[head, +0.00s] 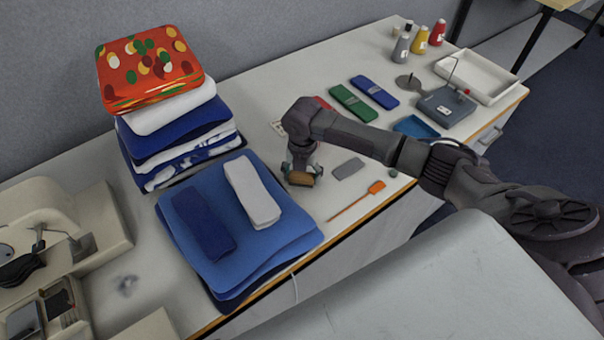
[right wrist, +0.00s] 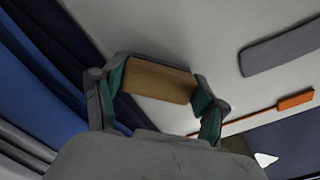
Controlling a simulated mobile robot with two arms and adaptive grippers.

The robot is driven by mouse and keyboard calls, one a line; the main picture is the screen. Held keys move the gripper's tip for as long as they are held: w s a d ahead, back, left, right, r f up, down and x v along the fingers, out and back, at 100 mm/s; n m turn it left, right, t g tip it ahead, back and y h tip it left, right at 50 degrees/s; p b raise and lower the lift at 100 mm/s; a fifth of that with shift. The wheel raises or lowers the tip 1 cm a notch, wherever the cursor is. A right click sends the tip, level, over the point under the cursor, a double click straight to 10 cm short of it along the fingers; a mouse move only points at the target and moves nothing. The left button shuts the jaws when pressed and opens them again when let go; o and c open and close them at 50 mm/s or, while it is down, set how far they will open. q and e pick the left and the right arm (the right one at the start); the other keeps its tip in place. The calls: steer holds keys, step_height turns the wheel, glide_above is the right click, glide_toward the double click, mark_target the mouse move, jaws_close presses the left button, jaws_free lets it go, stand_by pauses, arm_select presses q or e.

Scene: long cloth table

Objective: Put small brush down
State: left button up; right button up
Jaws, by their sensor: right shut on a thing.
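My right gripper (head: 301,171) reaches down over the white table, just right of the blue cloth stack. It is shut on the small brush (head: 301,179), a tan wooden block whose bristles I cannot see. In the right wrist view the small brush (right wrist: 158,81) sits crosswise between the two green-padded fingers of the gripper (right wrist: 158,95). It is close to the tabletop (head: 322,210), but I cannot tell whether it touches. My left gripper is not in view.
Folded blue cloths (head: 270,238) lie to the left, with a tall cloth stack (head: 185,130) behind. A grey block (head: 348,168) and an orange-handled tool (head: 375,188) lie to the right, near the front edge. Green (head: 353,102) and blue (head: 375,91) cases lie farther back.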

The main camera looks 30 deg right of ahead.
mark_target(302, 174)
steer(key=o, duration=1)
steer(key=shift+f, duration=0.1)
steer(key=shift+r, duration=0.3)
step_height(302, 174, up, 12)
steer(key=shift+f+b, duration=0.1)
steer(key=shift+b, duration=0.35)
